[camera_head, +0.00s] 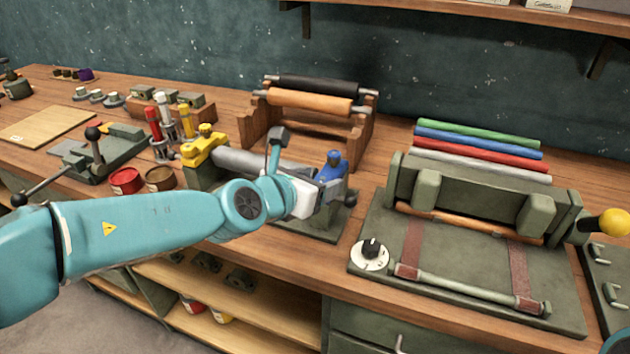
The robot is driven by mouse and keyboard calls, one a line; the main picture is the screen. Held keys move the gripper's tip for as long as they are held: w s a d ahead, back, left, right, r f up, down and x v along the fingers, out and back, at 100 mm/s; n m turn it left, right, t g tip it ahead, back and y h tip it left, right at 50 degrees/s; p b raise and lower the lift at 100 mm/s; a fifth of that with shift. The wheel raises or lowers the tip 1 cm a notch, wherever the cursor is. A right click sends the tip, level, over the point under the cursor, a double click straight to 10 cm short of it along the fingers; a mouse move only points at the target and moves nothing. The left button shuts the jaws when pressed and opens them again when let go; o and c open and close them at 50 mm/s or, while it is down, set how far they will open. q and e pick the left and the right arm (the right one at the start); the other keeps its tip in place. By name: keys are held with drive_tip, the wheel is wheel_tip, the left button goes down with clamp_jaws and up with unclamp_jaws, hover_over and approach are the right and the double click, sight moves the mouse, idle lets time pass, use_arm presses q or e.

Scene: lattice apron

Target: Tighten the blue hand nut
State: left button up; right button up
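The blue hand nut (331,163) sits on top of a blue end mount at the right end of a grey roller (243,163), near the middle of the bench. A matching yellow mount (204,145) stands at the roller's left end. The arm hides much of the roller. My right gripper is not in view.
A wooden rack (365,130) with two rollers stands behind. A green press bed (470,270) with a dial and a yellow-knobbed lever (613,222) fills the right. Ink tins (126,181) and a levered device (98,150) are left. A shelf (470,8) overhangs the back.

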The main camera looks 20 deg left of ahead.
use_arm(q)
drive_tip(key=p+v, duration=0.5)
drive_tip(key=v, duration=1.1)
drive_tip(key=shift+r, duration=0.15)
drive_tip(key=shift+s, duration=0.1)
